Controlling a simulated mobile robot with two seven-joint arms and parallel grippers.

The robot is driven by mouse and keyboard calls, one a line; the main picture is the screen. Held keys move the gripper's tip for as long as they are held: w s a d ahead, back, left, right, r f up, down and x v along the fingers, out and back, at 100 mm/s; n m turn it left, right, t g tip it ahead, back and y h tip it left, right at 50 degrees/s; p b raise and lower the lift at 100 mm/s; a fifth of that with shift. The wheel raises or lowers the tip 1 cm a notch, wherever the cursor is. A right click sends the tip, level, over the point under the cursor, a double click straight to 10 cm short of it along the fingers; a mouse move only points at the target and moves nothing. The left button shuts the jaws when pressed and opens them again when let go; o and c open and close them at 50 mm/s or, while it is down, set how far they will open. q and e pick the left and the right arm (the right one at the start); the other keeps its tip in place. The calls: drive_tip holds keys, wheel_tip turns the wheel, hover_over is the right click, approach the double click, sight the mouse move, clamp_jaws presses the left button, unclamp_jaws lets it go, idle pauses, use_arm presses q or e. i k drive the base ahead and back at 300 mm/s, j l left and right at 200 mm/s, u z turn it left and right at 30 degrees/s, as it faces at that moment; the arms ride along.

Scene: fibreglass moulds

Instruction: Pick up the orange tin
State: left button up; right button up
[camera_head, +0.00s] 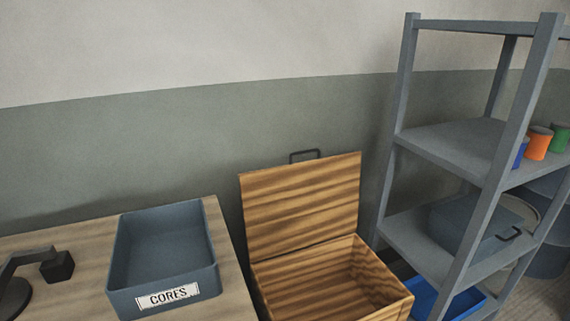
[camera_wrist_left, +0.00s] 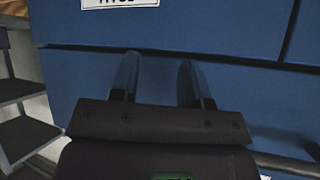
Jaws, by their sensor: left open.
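The orange tin (camera_head: 539,143) stands on the upper shelf of the grey rack at the right of the head view. A blue tin (camera_head: 521,152) is to its left, partly hidden by the rack's front post. A green tin (camera_head: 560,138) is to its right. My left gripper (camera_wrist_left: 157,75) shows in the left wrist view, open and empty, its two fingers apart in front of a blue drawer front (camera_wrist_left: 225,22). The tin is not in that view. Neither gripper shows in the head view.
The grey rack (camera_head: 450,145) has posts in front of its shelves. A lidded grey box (camera_head: 465,225) sits on its lower shelf. An open wooden chest (camera_head: 300,205) stands left of the rack. A bin labelled CORES (camera_head: 165,290) sits on a table (camera_head: 55,238) at left.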

sight(540, 137)
drive_tip(key=z, duration=1.45)
drive_tip(key=i+l, duration=1.75)
drive_tip(key=i+l+u, duration=0.15)
drive_tip(key=i+l, duration=0.15)
drive_tip(key=i+l+u, duration=0.15)
drive_tip(key=l, duration=0.35)
drive_tip(key=i+u, duration=0.1)
drive_tip(key=u, duration=1.3)
